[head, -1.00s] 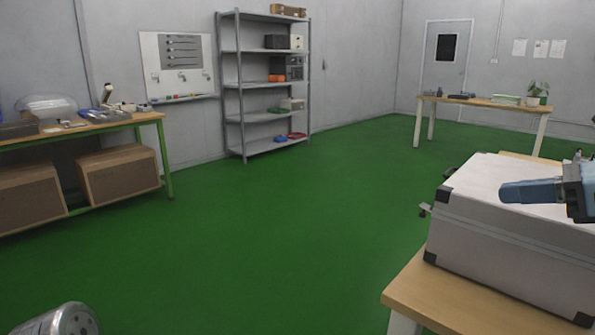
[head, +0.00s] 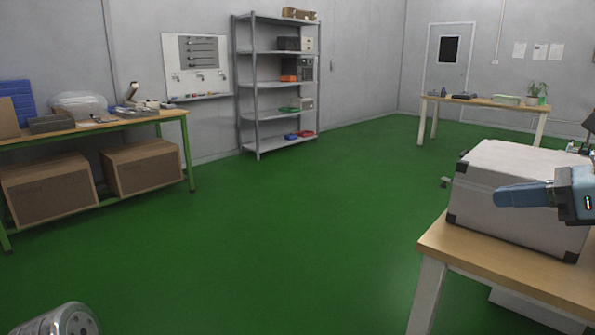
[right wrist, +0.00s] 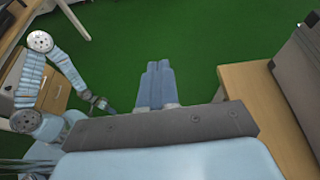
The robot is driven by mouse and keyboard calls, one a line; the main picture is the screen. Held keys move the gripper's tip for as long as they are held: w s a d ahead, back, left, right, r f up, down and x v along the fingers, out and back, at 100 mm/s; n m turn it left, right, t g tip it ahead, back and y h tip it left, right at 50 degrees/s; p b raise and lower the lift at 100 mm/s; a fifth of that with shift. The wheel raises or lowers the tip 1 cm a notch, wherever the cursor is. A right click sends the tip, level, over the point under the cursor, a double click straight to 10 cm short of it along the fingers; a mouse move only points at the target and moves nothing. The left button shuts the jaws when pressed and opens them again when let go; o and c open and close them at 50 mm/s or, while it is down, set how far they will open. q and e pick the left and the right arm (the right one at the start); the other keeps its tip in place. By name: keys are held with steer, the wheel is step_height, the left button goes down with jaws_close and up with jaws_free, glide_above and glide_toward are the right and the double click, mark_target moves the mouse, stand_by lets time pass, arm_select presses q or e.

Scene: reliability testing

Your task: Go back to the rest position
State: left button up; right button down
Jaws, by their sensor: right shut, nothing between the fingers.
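My right gripper (head: 524,195) comes in from the right edge of the head view, in front of a light grey case (head: 515,200) on a wooden table. Its blue fingers are together and hold nothing. In the right wrist view the gripper (right wrist: 158,80) points out over the green floor, with its fingers closed side by side. My left gripper does not show clearly in the head view; only a rounded grey part of my own body is at the bottom left.
The wooden table (head: 470,250) is at the right; its edge also shows in the right wrist view (right wrist: 245,90). A workbench (head: 130,124) with cardboard boxes below stands left. A shelf rack (head: 257,118) and a far table (head: 480,101) stand at the back. The middle floor is clear.

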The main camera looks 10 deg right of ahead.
steer(key=w+a+f+n+g+h, duration=0.15)
steer(key=w+f, duration=0.25)
steer(key=f, duration=0.6)
steer(key=w+a+f+n+g+h, duration=0.15)
steer(key=w+f, duration=0.25)
steer(key=f, duration=0.5)
steer(key=w+a+f+n+g, duration=0.15)
steer(key=w+f, duration=0.35)
steer(key=f, duration=0.5)
steer(key=s+a+f+n+g, duration=0.15)
steer(key=a+f+n, duration=0.25)
steer(key=f, duration=0.8)
steer(key=s+a+f+n+g+h, duration=0.25)
steer(key=a+f+n, duration=0.2)
steer(key=f, duration=0.65)
steer(key=s+a+f+n+g, duration=0.1)
steer(key=s+a+f+n, duration=1.2)
steer(key=s, duration=0.5)
steer(key=shift+a+f+y, duration=0.45)
steer(key=shift+a+f, duration=0.05)
steer(key=shift+a, duration=0.05)
